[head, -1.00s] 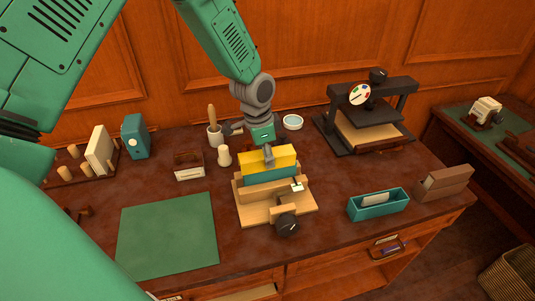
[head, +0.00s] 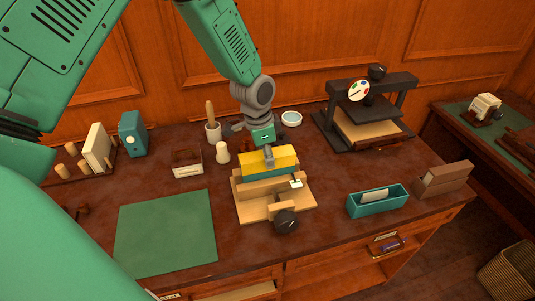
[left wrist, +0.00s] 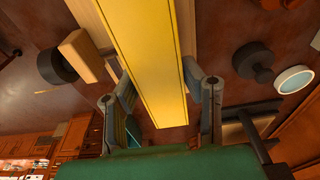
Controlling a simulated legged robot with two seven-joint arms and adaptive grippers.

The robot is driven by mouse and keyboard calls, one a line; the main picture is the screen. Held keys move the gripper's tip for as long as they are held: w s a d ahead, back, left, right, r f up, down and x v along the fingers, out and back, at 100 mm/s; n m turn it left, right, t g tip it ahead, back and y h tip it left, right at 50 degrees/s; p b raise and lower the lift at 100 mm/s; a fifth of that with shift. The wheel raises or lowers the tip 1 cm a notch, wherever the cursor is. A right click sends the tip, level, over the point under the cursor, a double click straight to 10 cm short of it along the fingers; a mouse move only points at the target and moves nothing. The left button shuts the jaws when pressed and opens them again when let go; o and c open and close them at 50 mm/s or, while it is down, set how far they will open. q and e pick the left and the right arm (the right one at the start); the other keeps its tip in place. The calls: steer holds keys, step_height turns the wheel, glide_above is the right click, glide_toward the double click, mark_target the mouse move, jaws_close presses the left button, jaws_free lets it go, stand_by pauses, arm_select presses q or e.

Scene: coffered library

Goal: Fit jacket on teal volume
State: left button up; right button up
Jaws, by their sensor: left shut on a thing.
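A yellow jacket (head: 280,157) sits over the top of the teal volume (head: 283,171), like a cap along its length. A strip of teal shows below its front edge. The teal volume stands upright in a wooden clamp (head: 302,205) with a dark knob at its front. My left gripper (head: 268,154) is shut on the yellow jacket from above. In the left wrist view the jacket (left wrist: 150,60) runs between my two fingers (left wrist: 158,95). How far the jacket reaches down the volume's far side is hidden. My right gripper is not in view.
A green mat (head: 166,232) lies left of the clamp and a teal tray (head: 378,203) right of it. A black press (head: 365,120) stands at the back right.

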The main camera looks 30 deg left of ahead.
arm_select(q)
steer(key=shift+d+f+b, duration=0.15)
steer(key=shift+f+b, duration=0.15)
steer(key=shift+f, duration=0.55)
stand_by(0.3)
steer(key=shift+f, duration=0.2)
stand_by(0.6)
steer(key=o, duration=1.1)
steer(key=shift+r+p, duration=2.65)
steer(key=shift+r, duration=0.4)
steer(key=shift+s+f, duration=0.1)
